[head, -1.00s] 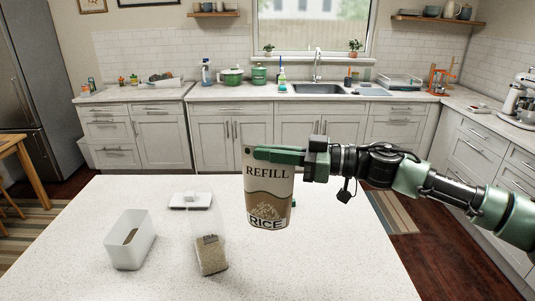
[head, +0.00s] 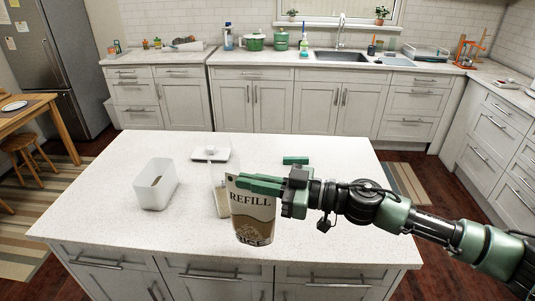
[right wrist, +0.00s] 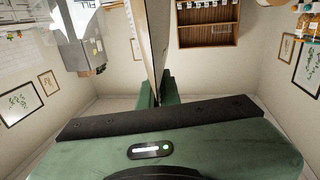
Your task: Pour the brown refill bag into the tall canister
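The brown refill bag (head: 254,214), printed REFILL and RICE, hangs upright in front of the island in the head view. My right gripper (head: 262,185) is shut on its upper part. In the right wrist view the bag shows nearly edge-on (right wrist: 150,40) between the fingers (right wrist: 158,90). The tall clear canister (head: 218,190) stands upright on the island, with pale grain in its lower part. The bag covers part of its right side, and I cannot tell the gap between them. My left gripper is not in view.
On the white island top (head: 110,205), an open white bin (head: 155,187) stands left of the canister. The top's right part is clear.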

